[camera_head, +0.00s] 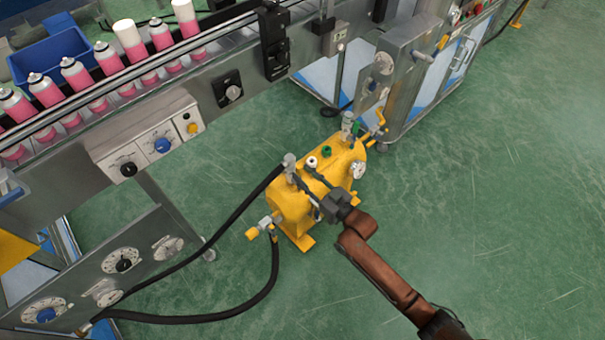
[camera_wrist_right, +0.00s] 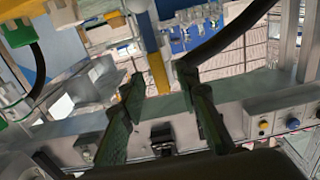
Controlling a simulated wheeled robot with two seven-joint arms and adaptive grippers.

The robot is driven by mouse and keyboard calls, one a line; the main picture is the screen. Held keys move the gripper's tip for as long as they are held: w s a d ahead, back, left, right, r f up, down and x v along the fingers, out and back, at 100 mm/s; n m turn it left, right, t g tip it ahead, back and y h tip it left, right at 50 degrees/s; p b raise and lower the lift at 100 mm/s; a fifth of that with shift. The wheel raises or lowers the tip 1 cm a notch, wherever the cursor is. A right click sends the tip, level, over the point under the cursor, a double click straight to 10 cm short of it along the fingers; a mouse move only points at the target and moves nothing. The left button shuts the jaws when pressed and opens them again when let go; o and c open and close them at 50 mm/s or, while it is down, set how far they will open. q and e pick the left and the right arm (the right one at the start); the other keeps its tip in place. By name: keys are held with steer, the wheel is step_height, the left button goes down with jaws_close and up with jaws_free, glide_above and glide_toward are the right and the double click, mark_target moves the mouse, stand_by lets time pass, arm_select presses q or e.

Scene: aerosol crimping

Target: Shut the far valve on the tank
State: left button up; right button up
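The yellow tank (camera_head: 338,178) stands on the green floor. Its far valve (camera_head: 376,128) is at the upper right end, with a yellow handle; I cannot tell its exact angle. A near valve (camera_head: 257,229) with a yellow handle sits at the lower left end. My right gripper (camera_head: 300,177) is over the near part of the tank, away from the far valve. In the right wrist view its two fingers (camera_wrist_right: 168,100) are apart with nothing gripped. A rod with a yellow section (camera_wrist_right: 157,65) shows beyond the fingers. My left gripper is not in view.
A black hose (camera_head: 235,217) runs from the fitting (camera_head: 289,160) on the tank to the machine panel. A second hose (camera_head: 225,313) loops below. A conveyor with several pink cans (camera_head: 77,75) is at upper left. Open floor (camera_head: 500,200) lies to the right.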

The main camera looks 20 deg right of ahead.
steer(key=shift+w, duration=0.25)
steer(key=shift+c, duration=0.5)
jaws_close()
